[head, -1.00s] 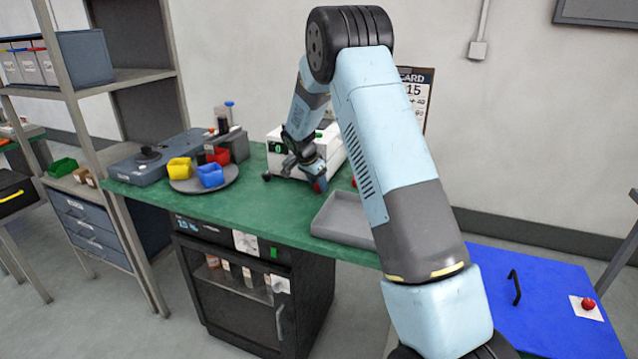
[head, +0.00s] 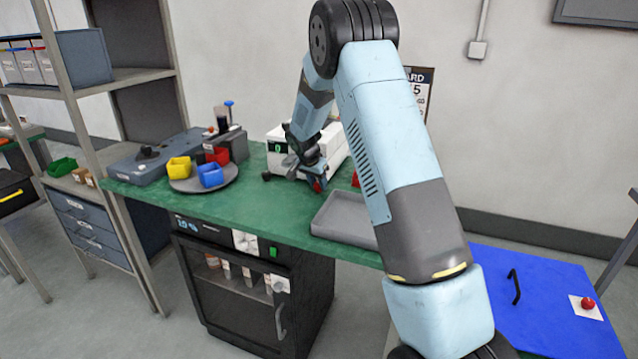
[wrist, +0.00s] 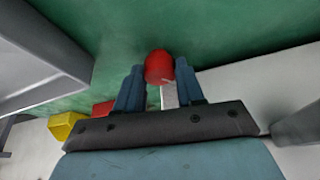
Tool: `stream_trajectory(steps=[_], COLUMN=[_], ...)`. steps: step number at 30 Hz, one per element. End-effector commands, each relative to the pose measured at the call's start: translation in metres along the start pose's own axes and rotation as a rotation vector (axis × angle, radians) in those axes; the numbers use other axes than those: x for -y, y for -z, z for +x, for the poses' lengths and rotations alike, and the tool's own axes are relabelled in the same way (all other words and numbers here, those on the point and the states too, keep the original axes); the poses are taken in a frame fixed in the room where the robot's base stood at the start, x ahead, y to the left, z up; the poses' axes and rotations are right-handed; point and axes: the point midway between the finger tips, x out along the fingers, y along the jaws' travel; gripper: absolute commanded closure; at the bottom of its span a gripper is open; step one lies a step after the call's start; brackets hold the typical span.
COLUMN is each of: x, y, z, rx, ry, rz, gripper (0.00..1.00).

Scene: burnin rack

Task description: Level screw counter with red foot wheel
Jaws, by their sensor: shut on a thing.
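The screw counter (head: 277,156) is a white box with a small green display, standing on the green bench behind my arm. Its pale body also shows in the wrist view (wrist: 255,88). The red foot wheel (wrist: 159,67) sits between my gripper's two blue fingers. In the head view the red foot wheel (head: 317,186) shows at the counter's near right corner. My gripper (wrist: 160,80) is shut on the wheel; it also shows in the head view (head: 316,181). My arm hides part of the counter. I cannot tell whether the counter is level.
A grey tray (head: 345,219) lies right of the counter on the green bench (head: 262,208). A round turntable (head: 202,183) with yellow, blue and red bins stands to the left. A grey device (head: 140,168) is behind it. Bench surface between turntable and tray is clear.

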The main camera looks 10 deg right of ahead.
Motion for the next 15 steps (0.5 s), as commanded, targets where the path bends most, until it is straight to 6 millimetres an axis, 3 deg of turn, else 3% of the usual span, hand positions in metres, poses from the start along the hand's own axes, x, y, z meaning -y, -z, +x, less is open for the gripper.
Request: stream_trajectory(steps=[15], x=[-0.0062], y=[0.0009], z=[0.002], rx=[0.005], ry=[0.182], rz=[-0.443], gripper=[0.93])
